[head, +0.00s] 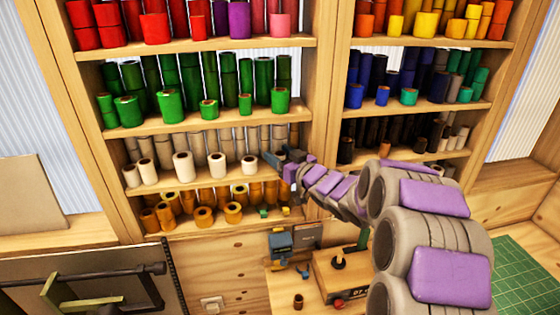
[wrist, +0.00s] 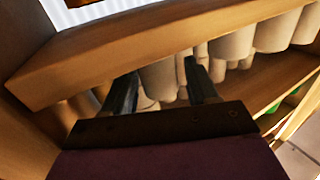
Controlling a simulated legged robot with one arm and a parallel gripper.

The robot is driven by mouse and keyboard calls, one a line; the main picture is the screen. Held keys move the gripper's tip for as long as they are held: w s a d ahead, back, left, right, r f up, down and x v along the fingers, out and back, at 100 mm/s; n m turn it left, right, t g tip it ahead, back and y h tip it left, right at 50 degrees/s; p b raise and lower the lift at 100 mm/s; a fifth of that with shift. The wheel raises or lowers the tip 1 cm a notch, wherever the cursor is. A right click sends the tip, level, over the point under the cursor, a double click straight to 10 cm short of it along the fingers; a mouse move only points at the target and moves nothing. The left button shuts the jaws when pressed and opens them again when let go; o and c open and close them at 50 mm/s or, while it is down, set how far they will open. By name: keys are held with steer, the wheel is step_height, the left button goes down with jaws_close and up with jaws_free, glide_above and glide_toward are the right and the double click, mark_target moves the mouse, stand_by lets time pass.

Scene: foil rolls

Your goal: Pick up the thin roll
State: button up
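The row of cream rolls (head: 215,163) stands on a shelf in the middle of the left bookcase. My gripper (head: 282,158) is at the right end of that row, in front of the shelf. In the wrist view, my gripper (wrist: 160,82) is open with its two dark fingers spread. A cream roll (wrist: 160,78) shows between and beyond the fingers; I cannot tell whether either finger touches it. A slimmer pale roll (wrist: 202,53) is partly hidden behind the right finger. Which one is the thin roll is not clear.
A wooden shelf board (wrist: 150,45) runs close above the fingers. The bookcase's upright (head: 322,100) is just right of my gripper. Green rolls (head: 205,105) stand above and brown rolls (head: 200,212) below. A workbench with a blue device (head: 281,243) lies lower down.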

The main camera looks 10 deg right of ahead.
steer(key=c, duration=0.9)
